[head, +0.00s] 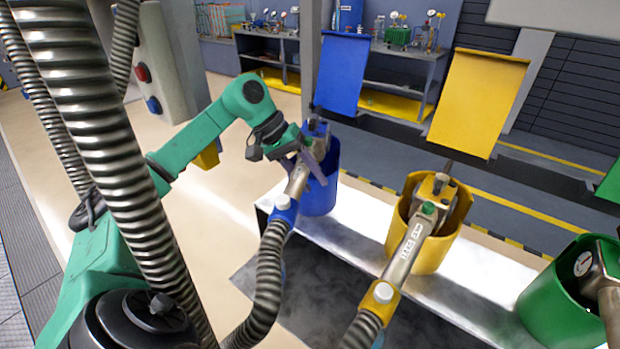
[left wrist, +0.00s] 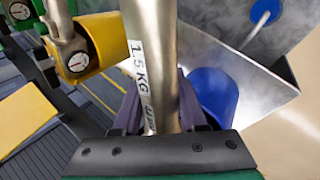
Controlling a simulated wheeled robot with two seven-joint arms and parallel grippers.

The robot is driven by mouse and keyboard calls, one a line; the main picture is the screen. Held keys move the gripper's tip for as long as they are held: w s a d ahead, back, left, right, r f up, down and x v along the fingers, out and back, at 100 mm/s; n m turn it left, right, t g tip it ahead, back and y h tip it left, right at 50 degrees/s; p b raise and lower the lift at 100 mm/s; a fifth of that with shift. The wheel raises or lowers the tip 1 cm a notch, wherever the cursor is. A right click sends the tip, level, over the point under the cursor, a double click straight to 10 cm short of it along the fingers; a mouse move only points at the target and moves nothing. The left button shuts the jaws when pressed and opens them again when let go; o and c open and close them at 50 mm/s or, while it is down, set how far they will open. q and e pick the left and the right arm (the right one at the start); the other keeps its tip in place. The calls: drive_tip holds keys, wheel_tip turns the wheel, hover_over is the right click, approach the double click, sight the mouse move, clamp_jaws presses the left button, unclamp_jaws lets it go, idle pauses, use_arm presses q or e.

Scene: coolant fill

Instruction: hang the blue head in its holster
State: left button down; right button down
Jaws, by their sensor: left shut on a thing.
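The blue head (head: 297,182) is a metal filler handle with a blue collar and a dark hose below. My left gripper (head: 306,166) is shut on its metal tube, which also fills the middle of the left wrist view (left wrist: 152,60). The blue holster (head: 322,192) is an open blue cup on the bench edge. In the head view the top of the blue head overlaps the holster's mouth; in the left wrist view the holster (left wrist: 212,92) shows beside the tube, partly hidden. I cannot tell whether the head is inside it. My right gripper is not in view.
A yellow holster (head: 432,252) and a green holster (head: 545,312) stand to the right, each with its own head. The ridged hoses hang in front. A blue panel (head: 342,75) and a yellow panel (head: 478,100) stand behind. The bench surface (head: 362,228) between holsters is clear.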

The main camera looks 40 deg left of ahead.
use_arm(q)
drive_tip(key=shift+f+b, duration=1.95)
idle(0.8)
drive_tip(key=shift+c, duration=1.9)
unclamp_jaws()
drive_tip(key=p+v, duration=0.1)
drive_tip(key=v, duration=1.1)
drive_tip(key=shift+r, duration=0.1)
